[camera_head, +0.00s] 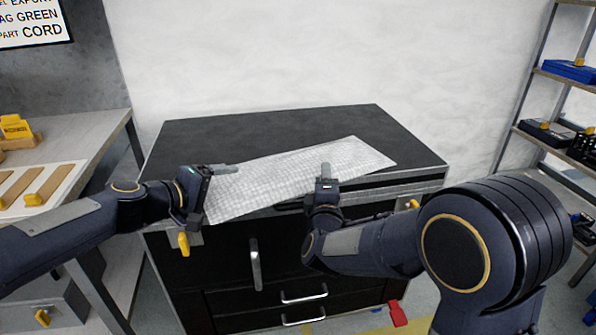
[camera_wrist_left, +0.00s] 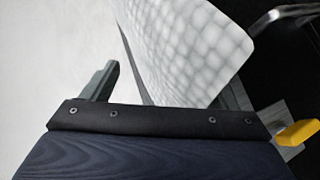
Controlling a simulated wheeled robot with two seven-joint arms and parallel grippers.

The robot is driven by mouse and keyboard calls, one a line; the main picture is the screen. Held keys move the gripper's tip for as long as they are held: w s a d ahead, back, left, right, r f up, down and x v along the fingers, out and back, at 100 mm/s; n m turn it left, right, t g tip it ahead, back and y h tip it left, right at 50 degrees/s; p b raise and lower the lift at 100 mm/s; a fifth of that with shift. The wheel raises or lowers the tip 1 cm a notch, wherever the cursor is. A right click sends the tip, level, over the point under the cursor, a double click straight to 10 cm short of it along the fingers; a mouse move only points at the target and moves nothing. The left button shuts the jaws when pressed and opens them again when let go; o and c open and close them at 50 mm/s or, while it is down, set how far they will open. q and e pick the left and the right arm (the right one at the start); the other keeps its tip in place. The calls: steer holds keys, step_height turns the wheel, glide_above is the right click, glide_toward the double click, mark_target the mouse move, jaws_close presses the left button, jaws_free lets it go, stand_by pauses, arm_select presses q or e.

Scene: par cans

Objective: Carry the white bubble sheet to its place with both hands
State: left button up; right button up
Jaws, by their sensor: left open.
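The white bubble sheet (camera_head: 290,175) lies on the black top of a cabinet, tilted across it, its near left part reaching past the front edge. In the left wrist view the sheet's rounded end (camera_wrist_left: 195,45) shows between the fingers of my left gripper (camera_wrist_left: 170,88). In the head view my left gripper (camera_head: 212,172) is open at the sheet's left end, one finger above it. My right gripper (camera_head: 325,178) is at the sheet's near edge, one finger showing over the sheet. Its other finger is hidden, so I cannot tell whether it is shut.
The black cabinet (camera_head: 215,132) has drawers and silver handles below. A grey bench (camera_head: 85,135) with yellow-handled items stands at the left. A shelf rack (camera_head: 545,72) with blue and black boxes stands at the right. The cabinet top behind the sheet is clear.

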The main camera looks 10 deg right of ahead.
mark_target(326, 161)
arm_select(q)
steer(key=shift+x, duration=0.75)
arm_select(e)
steer(key=shift+x, duration=0.8)
arm_select(q)
steer(key=shift+c, duration=0.3)
arm_select(e)
steer(key=shift+c, duration=0.2)
